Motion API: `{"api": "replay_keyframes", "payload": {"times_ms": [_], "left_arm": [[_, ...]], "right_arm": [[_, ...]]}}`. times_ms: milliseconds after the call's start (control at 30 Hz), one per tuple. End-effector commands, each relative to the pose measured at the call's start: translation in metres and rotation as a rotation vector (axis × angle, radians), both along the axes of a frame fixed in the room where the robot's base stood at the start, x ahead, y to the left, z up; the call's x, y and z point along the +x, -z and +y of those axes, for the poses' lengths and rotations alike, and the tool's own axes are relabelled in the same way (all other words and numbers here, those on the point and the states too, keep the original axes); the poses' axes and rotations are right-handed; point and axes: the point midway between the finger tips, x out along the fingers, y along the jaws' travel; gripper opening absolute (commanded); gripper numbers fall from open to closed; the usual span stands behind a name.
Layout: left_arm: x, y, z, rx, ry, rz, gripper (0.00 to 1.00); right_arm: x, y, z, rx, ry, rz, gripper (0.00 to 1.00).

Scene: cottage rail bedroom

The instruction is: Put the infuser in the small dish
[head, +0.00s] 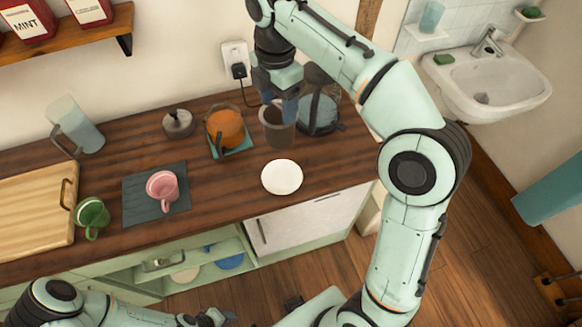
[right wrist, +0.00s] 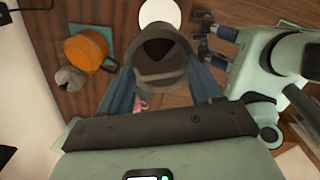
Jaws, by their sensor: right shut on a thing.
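The infuser (head: 277,128) is a dark grey-brown, cup-like piece with an open mouth. My right gripper (head: 290,108) is shut on it from above, near the back of the counter. In the right wrist view the infuser (right wrist: 160,55) sits between the two blue fingers. I cannot tell whether its bottom touches the counter. The small dish (head: 282,177) is white, round and empty, in front of the infuser in the head view and apart from it. My left gripper (head: 207,318) is low at the bottom edge; in the right wrist view its fingers (right wrist: 203,41) are apart and empty.
An orange pot (head: 225,127) on a teal mat and a grey lid (head: 178,122) stand left of the infuser. A glass press (head: 318,112) stands close on its right. A pink mug (head: 162,186) is on a dark mat. The counter around the dish is clear.

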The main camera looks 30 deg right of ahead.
Motion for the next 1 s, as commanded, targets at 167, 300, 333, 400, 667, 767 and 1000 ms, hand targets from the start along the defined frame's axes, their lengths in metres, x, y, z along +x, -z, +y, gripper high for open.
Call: {"api": "replay_keyframes", "payload": {"times_ms": [167, 300, 333, 400, 667, 767, 1000], "left_arm": [[-0.018, 0.025, 0.000, 0.001, 0.000, 0.021, 0.43], [-0.025, 0.038, 0.000, 0.000, -0.001, 0.029, 0.43], [-0.026, 0.040, 0.000, 0.001, 0.000, 0.030, 0.43], [-0.029, 0.045, 0.000, 0.000, -0.001, 0.033, 0.43], [-0.032, 0.051, 0.000, 0.000, -0.001, 0.036, 0.43], [-0.033, 0.054, 0.000, 0.000, 0.000, 0.037, 0.43], [-0.036, 0.060, 0.000, 0.000, 0.000, 0.040, 0.43]], "right_arm": [[-0.003, 0.053, -0.001, -0.001, 0.001, 0.009, 0.20], [-0.002, 0.091, -0.001, -0.001, 0.002, 0.008, 0.20], [-0.002, 0.098, -0.001, -0.001, 0.002, 0.008, 0.19], [-0.002, 0.115, -0.001, -0.001, 0.003, 0.008, 0.19], [0.000, 0.146, -0.001, 0.000, 0.003, 0.003, 0.19], [-0.001, 0.157, -0.001, -0.001, 0.003, 0.004, 0.19], [-0.001, 0.188, -0.001, 0.000, 0.004, 0.002, 0.19]]}}
